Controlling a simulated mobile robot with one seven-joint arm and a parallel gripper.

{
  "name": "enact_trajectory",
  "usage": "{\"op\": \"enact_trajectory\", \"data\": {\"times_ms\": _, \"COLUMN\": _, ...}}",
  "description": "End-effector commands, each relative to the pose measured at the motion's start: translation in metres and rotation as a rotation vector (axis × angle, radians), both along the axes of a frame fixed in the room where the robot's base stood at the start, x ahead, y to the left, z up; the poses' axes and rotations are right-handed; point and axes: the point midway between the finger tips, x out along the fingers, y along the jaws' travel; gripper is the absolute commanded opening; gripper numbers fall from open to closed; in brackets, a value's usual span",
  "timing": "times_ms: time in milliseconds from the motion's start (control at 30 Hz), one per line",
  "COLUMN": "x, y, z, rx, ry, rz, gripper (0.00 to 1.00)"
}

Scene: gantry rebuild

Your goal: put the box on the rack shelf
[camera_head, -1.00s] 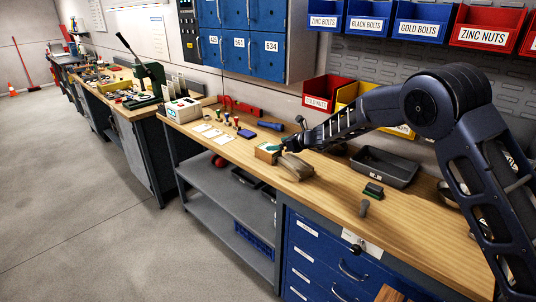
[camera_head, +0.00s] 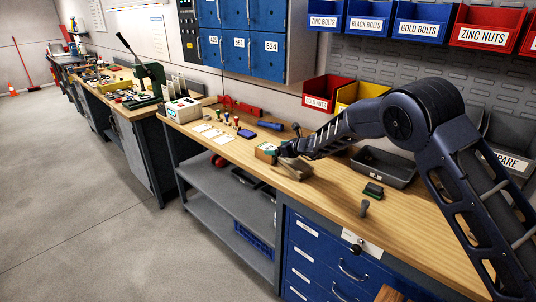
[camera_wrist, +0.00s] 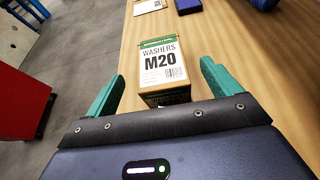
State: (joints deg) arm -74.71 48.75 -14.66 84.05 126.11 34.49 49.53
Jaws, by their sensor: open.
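The box (camera_wrist: 163,66) is a small brown carton with a green and white "WASHERS M20" label. It stands on the wooden bench top, and in the head view the box (camera_head: 266,151) sits near the bench's front edge. My gripper (camera_wrist: 158,82) is open, with one teal finger on each side of the box and a visible gap on both sides. The box's lower part is hidden behind my gripper's body in the wrist view. The rack shelf cannot be made out for certain; grey shelves (camera_head: 222,190) show under the bench.
A grey tray (camera_head: 383,167) and a green-topped block (camera_head: 373,190) lie to the right on the bench. A brownish block (camera_head: 297,170) lies close to my gripper. White cards (camera_head: 212,133) and small stamps lie to the left. Floor in front is clear.

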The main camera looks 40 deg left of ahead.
Motion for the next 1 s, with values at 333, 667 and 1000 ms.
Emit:
{"op": "enact_trajectory", "data": {"times_ms": 333, "x": 0.0, "y": 0.035, "z": -0.015, "rx": 0.0, "ry": -0.001, "rz": 0.002, "gripper": 0.89}}
{"op": "enact_trajectory", "data": {"times_ms": 667, "x": 0.0, "y": 0.045, "z": -0.018, "rx": 0.001, "ry": 0.0, "rz": 0.0, "gripper": 0.89}}
{"op": "enact_trajectory", "data": {"times_ms": 1000, "x": 0.0, "y": 0.045, "z": -0.018, "rx": 0.001, "ry": 0.0, "rz": 0.0, "gripper": 0.44}}
